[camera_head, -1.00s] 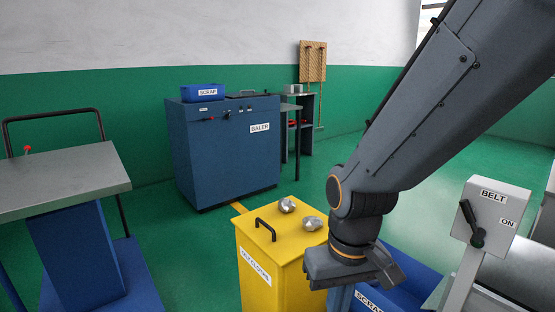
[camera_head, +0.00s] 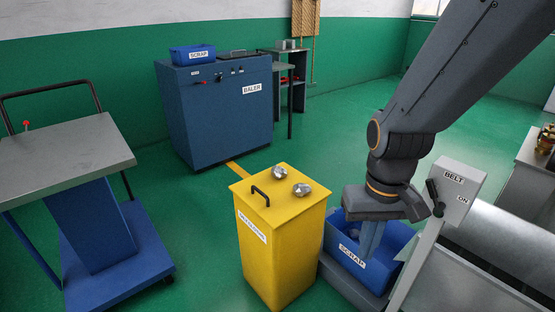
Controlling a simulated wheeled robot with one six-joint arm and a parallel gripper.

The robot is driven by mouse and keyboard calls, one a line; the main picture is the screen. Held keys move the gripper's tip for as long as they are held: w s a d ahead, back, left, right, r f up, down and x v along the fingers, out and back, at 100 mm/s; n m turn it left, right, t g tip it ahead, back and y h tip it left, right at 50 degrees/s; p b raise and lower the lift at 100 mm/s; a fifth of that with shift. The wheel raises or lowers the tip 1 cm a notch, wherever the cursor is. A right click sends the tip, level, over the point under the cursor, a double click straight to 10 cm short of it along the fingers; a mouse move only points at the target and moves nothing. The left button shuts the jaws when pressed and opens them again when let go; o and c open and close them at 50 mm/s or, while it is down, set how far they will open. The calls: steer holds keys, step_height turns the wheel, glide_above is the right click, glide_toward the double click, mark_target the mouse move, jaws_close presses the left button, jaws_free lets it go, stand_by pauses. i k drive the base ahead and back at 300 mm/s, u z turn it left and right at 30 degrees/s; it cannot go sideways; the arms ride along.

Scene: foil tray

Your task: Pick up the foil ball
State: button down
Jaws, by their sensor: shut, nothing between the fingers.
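Two crumpled silver foil lumps lie on the flat yellow lid of a yellow box (camera_head: 268,250). One foil lump (camera_head: 280,172) is farther back and the other foil lump (camera_head: 302,190) is nearer the lid's right edge. I cannot tell which is the foil ball meant. My gripper (camera_head: 371,243) points down, to the right of the yellow box, in front of or over a blue SCRAP bin (camera_head: 352,258). Its fingers look shut and empty, apart from both lumps. The fingers hide part of the bin, and its contents are unclear.
A black handle (camera_head: 260,195) stands up from the lid, left of the lumps. A grey BELT switch box (camera_head: 456,191) on a post stands close right of my gripper. The blue baler (camera_head: 218,115) is behind, a grey-topped cart (camera_head: 68,160) at left.

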mark_target(279, 172)
steer(key=u, duration=0.55)
steer(key=i, duration=1.25)
steer(key=z, duration=0.4)
